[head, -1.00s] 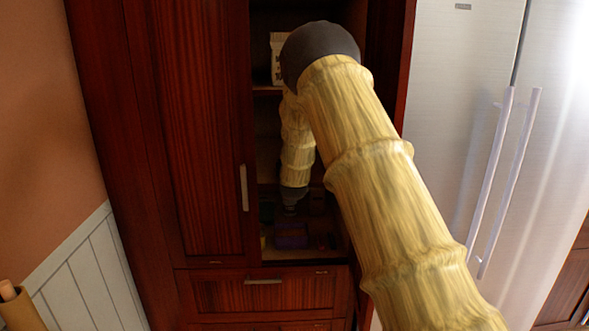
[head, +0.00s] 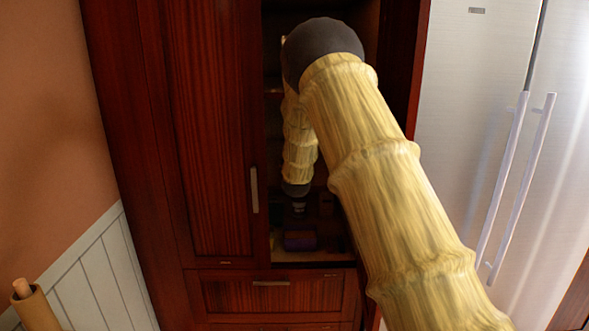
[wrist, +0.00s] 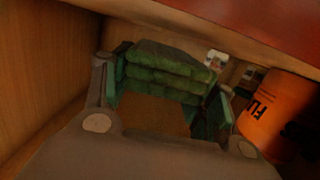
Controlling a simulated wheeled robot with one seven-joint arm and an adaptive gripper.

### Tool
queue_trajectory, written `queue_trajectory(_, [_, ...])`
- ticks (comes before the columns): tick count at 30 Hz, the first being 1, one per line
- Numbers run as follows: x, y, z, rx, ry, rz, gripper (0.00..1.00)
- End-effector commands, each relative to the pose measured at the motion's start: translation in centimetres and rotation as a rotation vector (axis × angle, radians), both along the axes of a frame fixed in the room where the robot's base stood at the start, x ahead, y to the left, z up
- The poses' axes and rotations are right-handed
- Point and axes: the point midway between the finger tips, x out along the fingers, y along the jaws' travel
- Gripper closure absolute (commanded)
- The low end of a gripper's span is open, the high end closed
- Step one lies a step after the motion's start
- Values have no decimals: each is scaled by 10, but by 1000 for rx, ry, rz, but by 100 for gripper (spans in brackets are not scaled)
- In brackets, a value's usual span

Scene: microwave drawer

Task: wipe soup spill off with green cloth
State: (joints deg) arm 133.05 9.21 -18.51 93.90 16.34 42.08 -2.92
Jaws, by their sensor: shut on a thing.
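My gripper (head: 298,207) reaches down inside the open dark wood cabinet in the head view. In the wrist view, its fingers (wrist: 168,95) stand wide apart, with teal pads on their inner sides. A green, folded, layered thing (wrist: 165,68), which looks like the green cloth, spans between the pads, and my gripper is shut on it. A flat brown surface (wrist: 150,114) shows in front of it; I cannot tell what it is. I cannot make out the soup spill in either view.
An orange container (wrist: 272,112) with dark lettering stands close beside the right finger. A purple item (head: 300,240) sits on the cabinet's lower shelf. The cabinet's wooden wall (wrist: 45,70) is near on the left. A closed wood door (head: 215,130) and a steel fridge (head: 465,120) flank the opening.

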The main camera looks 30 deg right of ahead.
Motion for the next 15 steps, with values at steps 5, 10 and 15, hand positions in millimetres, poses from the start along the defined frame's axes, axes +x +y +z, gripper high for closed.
queue_trajectory(5, [0, 0, 16, 0, 0, 0, 60])
queue_trajectory(10, [0, 0, 28, 0, 0, 0, 60])
queue_trajectory(15, [0, 0, 40, 0, 0, 0, 60])
